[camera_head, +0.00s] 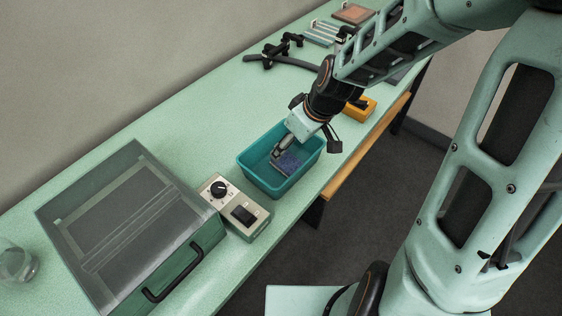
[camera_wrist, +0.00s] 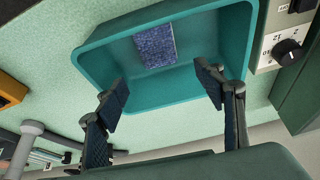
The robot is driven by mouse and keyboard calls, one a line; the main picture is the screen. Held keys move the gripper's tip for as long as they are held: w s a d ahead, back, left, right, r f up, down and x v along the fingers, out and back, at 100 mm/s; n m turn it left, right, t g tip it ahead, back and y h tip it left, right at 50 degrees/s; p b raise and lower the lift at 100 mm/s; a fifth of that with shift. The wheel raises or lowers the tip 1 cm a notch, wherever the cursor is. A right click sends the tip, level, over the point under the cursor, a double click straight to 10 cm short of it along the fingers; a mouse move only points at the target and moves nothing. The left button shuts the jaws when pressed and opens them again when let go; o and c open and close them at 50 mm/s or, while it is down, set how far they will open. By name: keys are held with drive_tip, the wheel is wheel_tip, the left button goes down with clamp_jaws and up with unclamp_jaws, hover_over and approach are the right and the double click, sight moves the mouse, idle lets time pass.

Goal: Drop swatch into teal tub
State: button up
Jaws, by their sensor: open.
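The teal tub (camera_head: 258,172) stands on the bench near its front edge, and it fills the upper middle of the wrist view (camera_wrist: 112,90). The swatch is a small blue-purple tufted piece (camera_head: 289,162). In the wrist view the swatch (camera_wrist: 156,46) is inside the tub, apart from both fingers. My gripper (camera_head: 277,156) is over the tub with its fingers pointing down into it. In the wrist view my gripper (camera_wrist: 162,90) is open, and nothing is between its fingers.
A control box with a knob (camera_head: 236,207) stands left of the tub, beside a clear-lidded case with a black handle (camera_head: 130,230). A yellow-orange block (camera_head: 362,108) sits right of the tub. A glass (camera_head: 15,262) is at far left. Bench space behind the tub is clear.

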drive_tip(key=shift+r, duration=0.15)
drive_tip(key=v, duration=0.7)
drive_tip(key=shift+r, duration=0.1)
idle(0.4)
